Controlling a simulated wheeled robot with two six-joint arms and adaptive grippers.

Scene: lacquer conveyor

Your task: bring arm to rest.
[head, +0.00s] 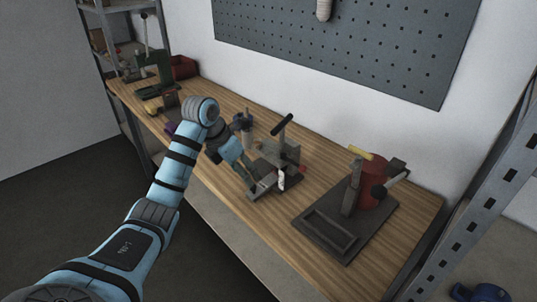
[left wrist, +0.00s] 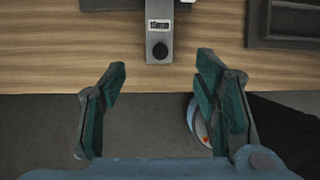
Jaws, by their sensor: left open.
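My left arm reaches in from the left in the head view. My left gripper (head: 245,177) points down by the front edge of the wooden bench, next to a grey bench device with a black lever. In the left wrist view my left gripper (left wrist: 160,85) is open. Its two dark green fingers stand wide apart with nothing between them. The gap lies over the bench's front edge and the dark floor. My right gripper shows in neither view.
The wooden bench (head: 225,103) carries the grey lever device (head: 283,152), a red cylinder fixture on a dark base plate (head: 312,238), and a green press (head: 157,72) at the far left. A pegboard (head: 350,40) hangs behind. A metal rack (head: 480,200) stands right.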

